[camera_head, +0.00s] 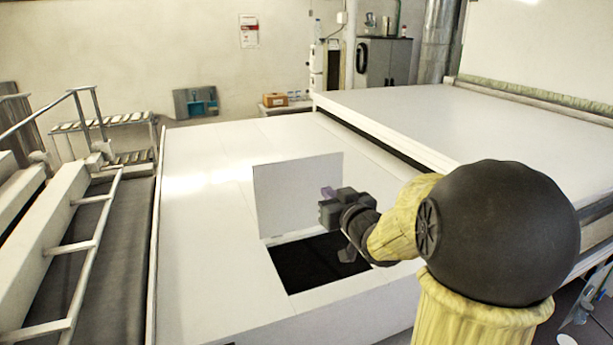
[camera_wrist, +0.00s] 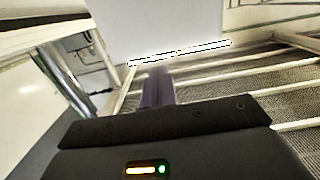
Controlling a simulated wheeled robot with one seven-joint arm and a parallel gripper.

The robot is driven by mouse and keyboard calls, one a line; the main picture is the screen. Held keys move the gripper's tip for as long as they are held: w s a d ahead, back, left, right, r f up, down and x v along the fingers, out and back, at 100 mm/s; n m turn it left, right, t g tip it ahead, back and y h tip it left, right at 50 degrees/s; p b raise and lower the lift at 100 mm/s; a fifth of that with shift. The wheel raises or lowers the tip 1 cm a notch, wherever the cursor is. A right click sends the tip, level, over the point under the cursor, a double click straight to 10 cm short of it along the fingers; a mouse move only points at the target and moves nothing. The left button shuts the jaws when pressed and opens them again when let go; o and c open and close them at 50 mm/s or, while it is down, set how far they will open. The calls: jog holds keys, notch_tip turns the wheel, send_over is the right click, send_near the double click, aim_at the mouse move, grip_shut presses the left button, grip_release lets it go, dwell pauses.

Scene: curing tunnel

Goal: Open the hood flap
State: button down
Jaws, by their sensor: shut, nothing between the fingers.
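The hood flap (camera_head: 290,195) is a pale panel standing raised, close to upright, at the far edge of a dark rectangular opening (camera_head: 308,268) in the white hood top (camera_head: 205,245). My gripper (camera_head: 328,192) is in front of the flap's right part, above the opening. Its purple fingers are shut, with nothing seen between them. In the wrist view the fingers (camera_wrist: 158,88) point towards a plain pale panel, likely the flap (camera_wrist: 165,28), whose edge shows a black-and-white line. I cannot tell whether the fingers touch it.
A ladder-like rail (camera_head: 92,235) and a dark walkway run along the left side. A raised white deck (camera_head: 430,115) lies to the back right. The hood top left of the flap is clear. A grey cabinet (camera_head: 385,62) stands at the back wall.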

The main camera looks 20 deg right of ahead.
aim_at(302, 169)
jog(key=w+p, duration=0.2)
jog(key=w, duration=0.2)
jog(key=w+p, duration=0.1)
jog(key=w, duration=0.3)
jog(key=w+p, duration=0.2)
jog(key=w, duration=0.3)
jog(key=shift+a+f+p, duration=0.35)
jog(key=shift+w+a+f, duration=0.1)
jog(key=shift+w+f, duration=0.1)
jog(key=shift+w, duration=0.35)
jog(key=shift+s, duration=0.1)
